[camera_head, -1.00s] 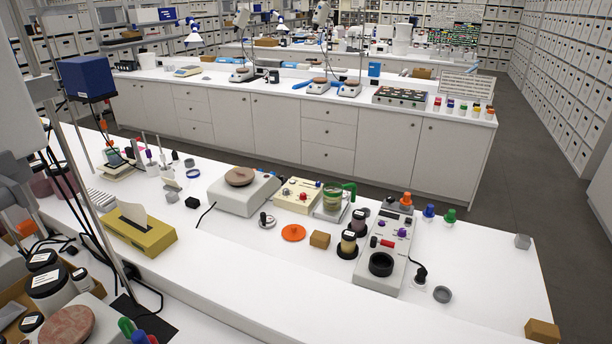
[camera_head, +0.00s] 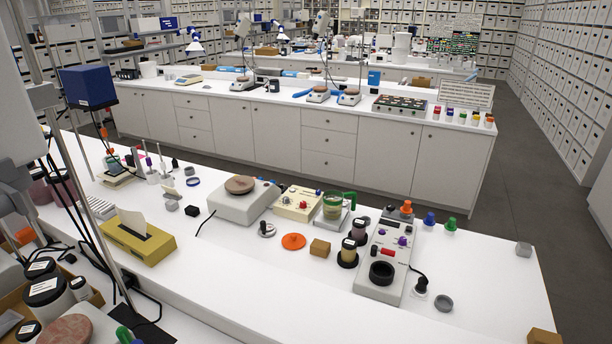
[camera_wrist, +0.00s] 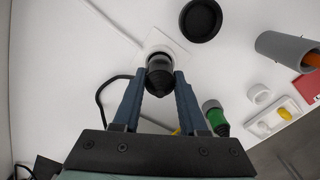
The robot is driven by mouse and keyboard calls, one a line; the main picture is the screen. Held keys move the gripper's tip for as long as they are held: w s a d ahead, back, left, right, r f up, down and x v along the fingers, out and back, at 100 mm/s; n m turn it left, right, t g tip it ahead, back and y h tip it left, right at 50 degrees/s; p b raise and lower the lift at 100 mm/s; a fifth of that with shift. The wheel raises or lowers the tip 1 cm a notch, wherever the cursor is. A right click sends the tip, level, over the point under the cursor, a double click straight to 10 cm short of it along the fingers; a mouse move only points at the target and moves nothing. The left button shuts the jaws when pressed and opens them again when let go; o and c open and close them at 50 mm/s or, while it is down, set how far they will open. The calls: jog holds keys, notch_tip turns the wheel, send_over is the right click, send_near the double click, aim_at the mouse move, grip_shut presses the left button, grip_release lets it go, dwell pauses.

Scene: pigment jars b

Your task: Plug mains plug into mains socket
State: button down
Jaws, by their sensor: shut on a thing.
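In the wrist view, the two blue fingers of my gripper (camera_wrist: 160,88) are shut on a black mains plug (camera_wrist: 160,72). A black cable loops away to the left of the plug. Just beyond the fingertips is a white square plate, which looks like the mains socket (camera_wrist: 178,52). The plug overlaps the plate's round opening. I cannot tell whether the plug is seated in it or just above it. My gripper is not seen in the head view, and I cannot match the held plug to a thing there.
In the wrist view, a black round dish (camera_wrist: 200,20), a green-and-black bottle (camera_wrist: 214,116), a grey cup (camera_wrist: 280,48) and a white ring (camera_wrist: 259,94) lie to the right. In the head view, a yellow tissue box (camera_head: 138,240) and a hotplate (camera_head: 235,205) stand on the bench.

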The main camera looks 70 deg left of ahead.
jog(key=shift+f+b, duration=0.5)
jog(key=shift+f, duration=0.3)
jog(key=shift+c, duration=1.8)
grip_release()
notch_tip(320, 180, up, 13)
jog(key=b, duration=0.1)
jog(key=shift+b, duration=0.4)
